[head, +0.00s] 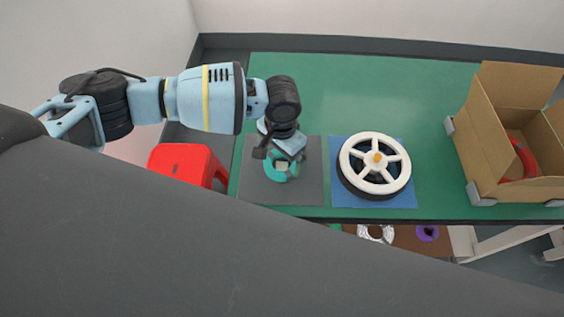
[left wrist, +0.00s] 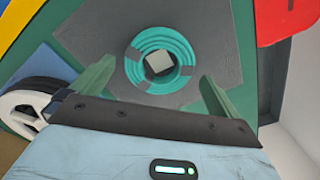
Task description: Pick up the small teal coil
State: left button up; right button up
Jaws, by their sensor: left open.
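The small teal coil (head: 270,165) lies on a dark grey mat (head: 310,187) on the green table, partly hidden under my left gripper in the head view. In the left wrist view the coil (left wrist: 159,62) is a ring of teal windings with grey bands and a pale square block in its centre. My left gripper (left wrist: 155,82) is open. Its two green fingers stand apart, one towards each side of the coil, and nothing is held between them. I cannot tell the exact height of the fingertips over the coil. My right gripper is not in view.
A white spoked wheel (head: 387,168) lies on a blue mat (head: 402,200) right of the grey mat. An open cardboard box (head: 483,150) with a red coil (head: 522,160) stands at the right. A red stool (head: 182,163) stands left of the green table (head: 330,85).

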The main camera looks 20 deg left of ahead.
pick_arm(q)
notch_tip(320, 180, down, 2)
jog(key=shift+f, duration=0.2)
jog(key=c, duration=0.9)
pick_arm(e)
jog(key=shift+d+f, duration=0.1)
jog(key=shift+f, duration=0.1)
pick_arm(q)
jog(key=shift+o, duration=0.2)
jog(key=shift+r, duration=0.1)
notch_tip(320, 180, up, 10)
jog(key=shift+p, duration=0.45)
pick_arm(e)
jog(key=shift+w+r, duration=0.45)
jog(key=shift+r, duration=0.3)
